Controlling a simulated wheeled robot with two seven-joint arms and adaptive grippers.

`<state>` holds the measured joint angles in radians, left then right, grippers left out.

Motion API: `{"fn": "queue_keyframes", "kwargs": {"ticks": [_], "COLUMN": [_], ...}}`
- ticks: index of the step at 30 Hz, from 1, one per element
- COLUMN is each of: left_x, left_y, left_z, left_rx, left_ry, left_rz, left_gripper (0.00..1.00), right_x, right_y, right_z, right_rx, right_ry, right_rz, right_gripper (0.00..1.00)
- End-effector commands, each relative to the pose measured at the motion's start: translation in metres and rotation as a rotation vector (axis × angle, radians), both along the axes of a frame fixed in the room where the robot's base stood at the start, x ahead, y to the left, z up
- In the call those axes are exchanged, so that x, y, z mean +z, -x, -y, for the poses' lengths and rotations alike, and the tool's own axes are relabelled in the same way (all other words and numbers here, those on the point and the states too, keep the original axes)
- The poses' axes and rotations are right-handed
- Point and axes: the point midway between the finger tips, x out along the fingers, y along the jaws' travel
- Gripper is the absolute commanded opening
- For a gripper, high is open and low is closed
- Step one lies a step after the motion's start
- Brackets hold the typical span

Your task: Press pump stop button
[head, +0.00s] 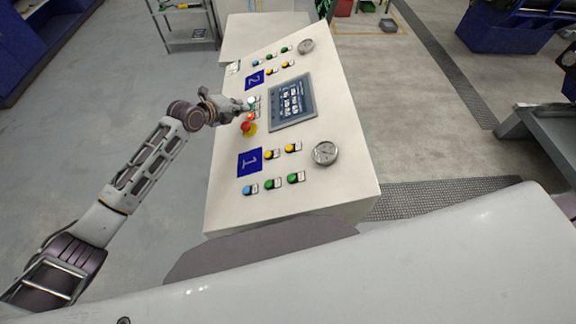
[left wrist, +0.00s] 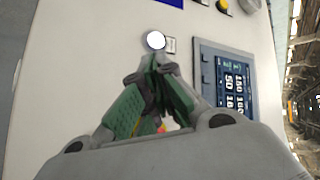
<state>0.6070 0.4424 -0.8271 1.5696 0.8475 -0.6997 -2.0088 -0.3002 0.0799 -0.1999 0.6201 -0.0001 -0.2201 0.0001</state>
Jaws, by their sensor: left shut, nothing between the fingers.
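The pale control console (head: 225,205) carries the buttons; their labels are too small to read, so I cannot tell which is the pump stop. In the head view, a white button (head: 251,100), a lit red button (head: 250,117) and a red mushroom button on a yellow base (head: 248,128) sit left of the screen. My left gripper (head: 246,105) is shut and empty beside the white and lit red buttons. In the left wrist view, its closed fingertips (left wrist: 153,62) are just below the white button (left wrist: 155,40); contact cannot be told. My right gripper is out of view.
A screen (head: 291,103) lies right of the gripper. Blue panels marked 1 (head: 249,162) and 2 (head: 254,80) have several coloured buttons and a round gauge (head: 326,153) near them. Open floor (head: 90,105) lies left of the console; a shelf (head: 187,30) stands behind.

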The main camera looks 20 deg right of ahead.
Motion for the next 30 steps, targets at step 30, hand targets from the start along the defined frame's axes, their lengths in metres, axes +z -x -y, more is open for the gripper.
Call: {"fn": "queue_keyframes", "kwargs": {"ticks": [30], "left_x": [0.032], "left_y": [-0.003], "left_z": [-0.014], "left_rx": [-0.001], "left_ry": [0.0], "left_rz": [0.001], "left_gripper": [0.0], "right_x": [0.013], "right_y": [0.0], "right_z": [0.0], "right_rx": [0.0], "right_ry": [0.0], "right_rz": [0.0], "right_gripper": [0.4]}}
